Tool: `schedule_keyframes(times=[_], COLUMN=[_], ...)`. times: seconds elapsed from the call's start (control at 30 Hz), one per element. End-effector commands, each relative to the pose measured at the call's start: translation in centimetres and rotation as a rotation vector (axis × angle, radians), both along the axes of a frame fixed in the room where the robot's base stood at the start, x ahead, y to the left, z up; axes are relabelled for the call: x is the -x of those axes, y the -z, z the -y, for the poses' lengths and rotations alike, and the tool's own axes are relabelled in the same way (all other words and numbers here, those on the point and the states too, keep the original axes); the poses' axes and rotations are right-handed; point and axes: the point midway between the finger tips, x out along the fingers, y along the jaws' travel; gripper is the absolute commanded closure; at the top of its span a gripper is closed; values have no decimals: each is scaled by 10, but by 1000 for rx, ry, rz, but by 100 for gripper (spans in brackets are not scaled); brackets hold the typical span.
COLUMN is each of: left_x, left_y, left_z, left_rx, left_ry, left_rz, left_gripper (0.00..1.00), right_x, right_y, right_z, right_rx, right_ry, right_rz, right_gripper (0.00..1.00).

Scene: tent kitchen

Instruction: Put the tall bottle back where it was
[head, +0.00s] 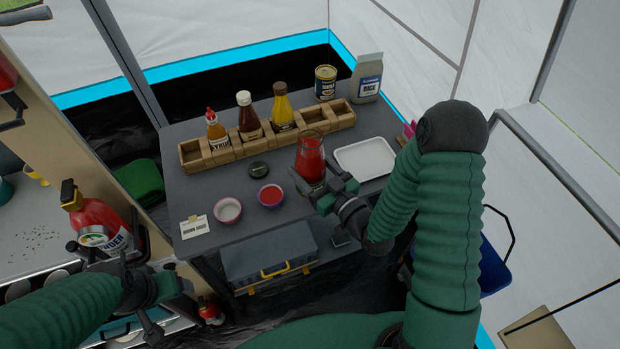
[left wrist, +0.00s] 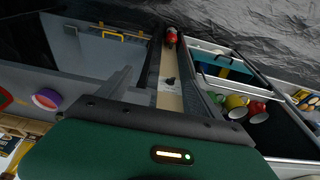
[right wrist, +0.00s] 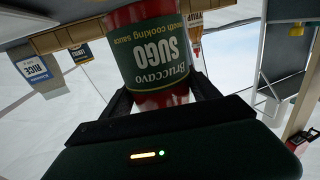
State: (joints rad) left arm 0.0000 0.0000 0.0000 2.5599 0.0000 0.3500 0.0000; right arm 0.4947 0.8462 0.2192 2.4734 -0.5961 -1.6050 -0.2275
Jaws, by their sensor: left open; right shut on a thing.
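A tall glass bottle of red sauce (head: 310,160) is in my right gripper (head: 328,190), at the front of the grey table. In the right wrist view, its green label (right wrist: 165,65) reads SUGO, upside down, between the fingers. I cannot tell whether its base touches the table. A wooden rack (head: 222,157) stands behind it, holding a syrup bottle (head: 216,130), a brown sauce bottle (head: 248,115) and a yellow bottle (head: 283,108). Rack slots at the far left and at the right end look empty. My left gripper (head: 135,290) is open and empty, low at the left, away from the table.
A dark round lid (head: 259,170), a bowl of white stuff (head: 228,210), a bowl of red sauce (head: 271,196) and a small card (head: 208,228) lie left of the bottle. A white tray (head: 365,158) is on its right. A can (head: 325,82) and a rice bag (head: 367,78) stand behind the rack.

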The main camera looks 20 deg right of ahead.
Motion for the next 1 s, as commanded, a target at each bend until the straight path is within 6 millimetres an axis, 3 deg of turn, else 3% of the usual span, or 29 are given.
schedule_keyframes(times=[0.3, 0.6, 1.0], left_x=[0, 0, 0], left_y=[-2, -2, 26], left_z=[0, 0, 0], left_rx=[0, 0, 0], left_ry=[0, 0, 0], left_rz=[0, 0, -1], left_gripper=[25, 25, 25], right_x=[-37, -49, -47], right_y=[1, 2, 39], right_z=[14, 18, 18], right_rx=[0, -1, -1], right_ry=[0, 1, 0], right_rz=[7, 8, 6], right_gripper=[100, 100, 100])
